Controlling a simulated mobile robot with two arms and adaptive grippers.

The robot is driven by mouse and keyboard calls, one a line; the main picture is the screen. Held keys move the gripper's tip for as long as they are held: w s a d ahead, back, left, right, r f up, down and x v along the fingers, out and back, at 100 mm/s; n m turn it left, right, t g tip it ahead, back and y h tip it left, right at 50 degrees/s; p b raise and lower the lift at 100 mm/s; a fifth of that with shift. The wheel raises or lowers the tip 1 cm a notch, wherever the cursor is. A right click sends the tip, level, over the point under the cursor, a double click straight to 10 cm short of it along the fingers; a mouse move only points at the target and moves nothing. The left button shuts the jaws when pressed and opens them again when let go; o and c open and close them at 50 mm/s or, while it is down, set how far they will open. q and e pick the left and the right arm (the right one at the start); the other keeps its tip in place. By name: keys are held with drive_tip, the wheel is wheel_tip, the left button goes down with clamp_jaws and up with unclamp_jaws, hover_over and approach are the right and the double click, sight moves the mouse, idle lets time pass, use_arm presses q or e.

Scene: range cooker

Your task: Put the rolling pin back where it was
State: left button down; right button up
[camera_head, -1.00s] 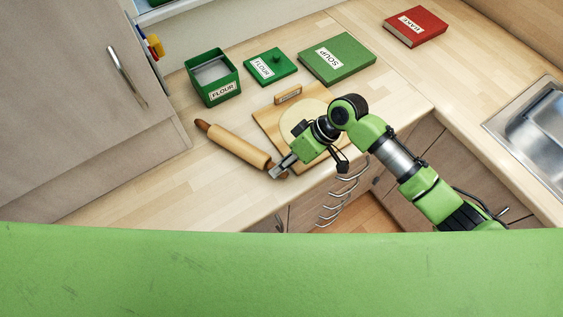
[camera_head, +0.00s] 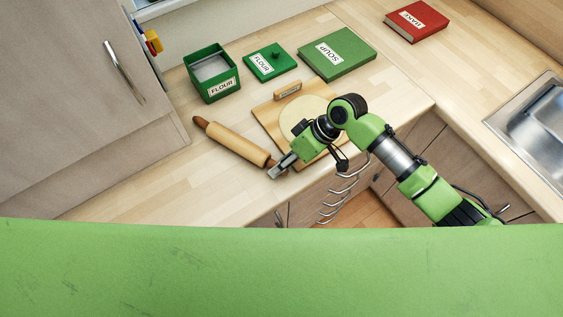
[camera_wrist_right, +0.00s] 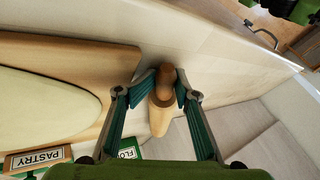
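The wooden rolling pin (camera_head: 235,142) lies slantwise on the worktop, left of the pastry board, its far handle pointing up and left. My right gripper (camera_head: 279,167) is low over the worktop at the pin's near end. In the right wrist view, the fingers of my right gripper (camera_wrist_right: 167,88) stand on both sides of the near handle and look closed on it. The pin (camera_wrist_right: 160,117) runs from between them toward the bottom of that view. In the head view the near handle is mostly hidden by the gripper. My left gripper is not in view.
A pastry board (camera_head: 263,115) with a round of dough (camera_head: 300,109) lies right of the pin. Behind stand an open flour box (camera_head: 222,90), its lid (camera_head: 265,68) and a green soup book (camera_head: 345,62). A red book (camera_head: 425,28) and sink (camera_head: 535,125) are right. Worktop left of the pin is clear.

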drive_tip(key=shift+s+f, duration=0.2)
drive_tip(key=shift+s, duration=0.1)
drive_tip(key=shift+r, duration=0.5)
drive_tip(key=b+v, duration=0.2)
drive_tip(key=v, duration=1)
drive_tip(key=shift+w+r, duration=0.2)
drive_tip(key=shift+r, duration=0.2)
